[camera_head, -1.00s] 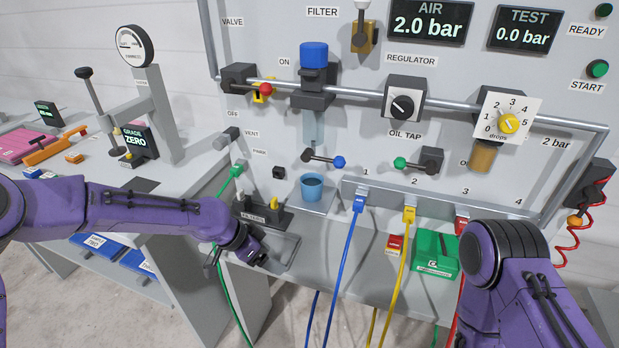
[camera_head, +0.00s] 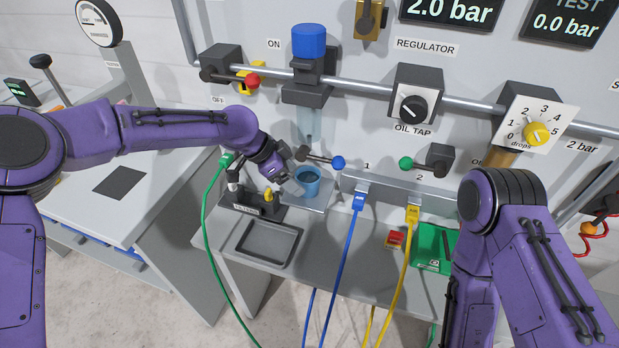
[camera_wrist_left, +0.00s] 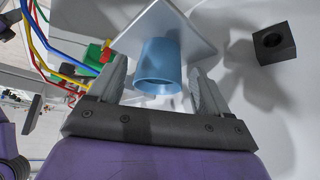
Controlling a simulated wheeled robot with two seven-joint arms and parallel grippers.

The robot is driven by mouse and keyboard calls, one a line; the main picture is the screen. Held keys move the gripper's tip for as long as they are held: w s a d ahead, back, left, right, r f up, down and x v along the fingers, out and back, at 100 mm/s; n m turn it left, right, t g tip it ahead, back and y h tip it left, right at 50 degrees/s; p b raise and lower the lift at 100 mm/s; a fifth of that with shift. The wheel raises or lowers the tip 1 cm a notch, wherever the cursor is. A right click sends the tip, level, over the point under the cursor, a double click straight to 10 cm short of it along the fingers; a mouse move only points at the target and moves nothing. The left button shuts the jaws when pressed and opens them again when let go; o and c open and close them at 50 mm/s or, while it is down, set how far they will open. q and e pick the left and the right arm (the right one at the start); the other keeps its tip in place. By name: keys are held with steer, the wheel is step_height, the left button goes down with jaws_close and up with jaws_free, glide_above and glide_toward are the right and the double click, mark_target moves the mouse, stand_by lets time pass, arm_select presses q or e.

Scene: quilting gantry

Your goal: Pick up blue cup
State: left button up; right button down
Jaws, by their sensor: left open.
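The blue cup (camera_head: 307,181) stands upright on a small grey shelf (camera_head: 318,202) below the filter bowl. My left gripper (camera_head: 288,177) is just left of the cup, open, its fingers partly hidden by the wrist. In the left wrist view the blue cup (camera_wrist_left: 160,68) lies ahead between the two spread fingers of the left gripper (camera_wrist_left: 160,92), with gaps showing on both sides. My right arm comes in at the lower right of the head view; its gripper is not clearly seen.
A lever with a blue knob (camera_head: 338,163) is just above the cup. A filters rack (camera_head: 250,205) and an empty grey tray (camera_head: 268,243) are left and below. A blue hose (camera_head: 352,240) and a yellow hose (camera_head: 402,260) hang to the right. A green box (camera_head: 433,246) sits beyond them.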

mark_target(312, 178)
arm_select(q)
steer(key=shift+w+d, duration=0.25)
steer(key=shift+d, duration=0.15)
steer(key=d, duration=0.1)
steer(key=d+p, duration=0.1)
steer(key=shift+w+d, duration=0.3)
steer(key=shift+w, duration=0.1)
steer(key=p+x, duration=0.1)
steer(key=x, duration=0.1)
steer(key=shift+d+f, duration=0.4)
steer(key=shift+f, duration=0.05)
steer(key=shift+w+f, duration=0.1)
steer(key=c, duration=0.7)
steer(key=shift+c, duration=0.5)
